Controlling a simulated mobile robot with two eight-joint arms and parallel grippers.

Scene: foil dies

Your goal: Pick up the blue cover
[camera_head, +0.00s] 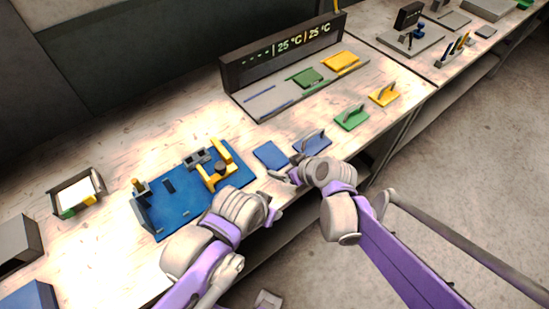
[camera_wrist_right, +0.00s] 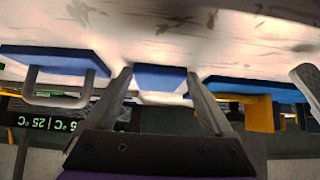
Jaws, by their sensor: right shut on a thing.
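The blue cover is a flat, plain blue plate (camera_head: 270,155) near the table's front edge, left of a blue plate with a grey handle (camera_head: 316,147). My right gripper (camera_head: 284,175) is at the cover's near edge. In the right wrist view, which is upside down, the cover (camera_wrist_right: 160,78) sits between the two fingers of my right gripper (camera_wrist_right: 159,80), which is shut on it. I cannot tell whether it is off the table. My left gripper (camera_head: 273,213) is low at the table's front edge, left of the right one; its fingers are too unclear to judge.
A blue fixture with a yellow clamp (camera_head: 218,170) stands close on the left. Green (camera_head: 351,118) and yellow (camera_head: 384,95) handled plates lie to the right. Behind is a station with a temperature display (camera_head: 285,48). A small box (camera_head: 76,190) stands far left.

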